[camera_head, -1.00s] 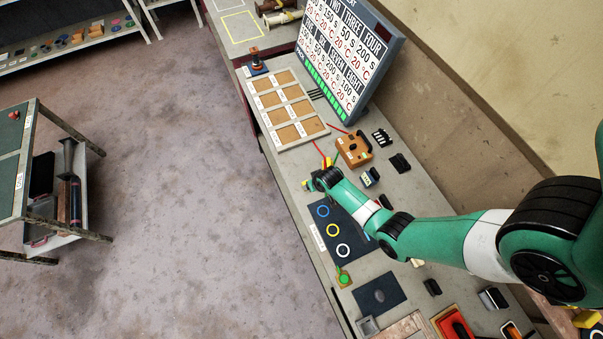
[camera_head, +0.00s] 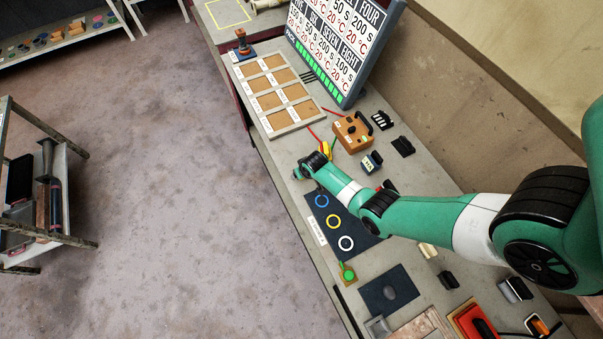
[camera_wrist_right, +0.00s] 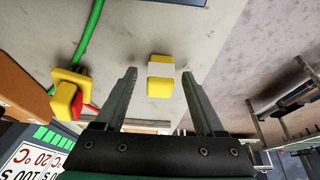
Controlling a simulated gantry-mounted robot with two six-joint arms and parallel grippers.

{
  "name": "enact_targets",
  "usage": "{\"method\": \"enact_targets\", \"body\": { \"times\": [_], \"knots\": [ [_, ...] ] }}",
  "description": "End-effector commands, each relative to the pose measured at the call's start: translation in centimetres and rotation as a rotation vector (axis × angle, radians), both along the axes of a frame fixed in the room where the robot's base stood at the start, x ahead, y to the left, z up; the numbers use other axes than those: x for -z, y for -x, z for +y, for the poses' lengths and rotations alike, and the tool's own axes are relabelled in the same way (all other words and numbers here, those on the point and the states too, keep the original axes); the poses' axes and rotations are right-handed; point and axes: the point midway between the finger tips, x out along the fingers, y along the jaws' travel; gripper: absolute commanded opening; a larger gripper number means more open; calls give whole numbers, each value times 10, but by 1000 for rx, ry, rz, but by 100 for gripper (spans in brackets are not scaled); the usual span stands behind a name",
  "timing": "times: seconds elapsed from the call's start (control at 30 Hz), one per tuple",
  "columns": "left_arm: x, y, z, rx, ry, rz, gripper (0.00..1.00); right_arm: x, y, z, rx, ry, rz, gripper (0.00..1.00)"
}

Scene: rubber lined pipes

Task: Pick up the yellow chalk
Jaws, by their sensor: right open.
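The yellow chalk (camera_wrist_right: 160,79), a short yellow piece with a white band around its middle, lies on the grey bench top in the right wrist view. My right gripper (camera_wrist_right: 159,74) is open, with one finger on each side of the chalk in that view. I cannot tell whether either finger touches it. In the head view my right gripper (camera_head: 303,172) is low over the bench near its front edge. I cannot make out the chalk there; the gripper seems to hide it. My left gripper is not in view.
A yellow clamp with red (camera_wrist_right: 68,94) and a green cable (camera_wrist_right: 90,32) lie beside the gripper. A dark mat with coloured rings (camera_head: 336,221), a wooden switch box (camera_head: 353,132) and a compartment tray (camera_head: 275,92) share the bench. A display board (camera_head: 340,55) stands behind.

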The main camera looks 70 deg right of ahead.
Motion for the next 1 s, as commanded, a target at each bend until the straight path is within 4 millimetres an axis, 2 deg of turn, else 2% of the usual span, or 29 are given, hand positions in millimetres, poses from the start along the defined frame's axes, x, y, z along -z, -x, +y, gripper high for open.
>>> {"method": "enact_targets", "body": {
  "times": [0.03, 0.27, 0.67, 1.0],
  "knots": [
    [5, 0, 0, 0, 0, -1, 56, 6, -2, -2, 0, 0, 0, 71],
    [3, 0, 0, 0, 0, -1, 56, 5, -2, -2, 0, 1, -1, 71],
    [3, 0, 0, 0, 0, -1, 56, 5, -2, -2, 0, 1, -1, 1],
    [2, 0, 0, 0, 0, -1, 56, 4, -2, -2, 0, 1, -1, 0]
  ]
}}
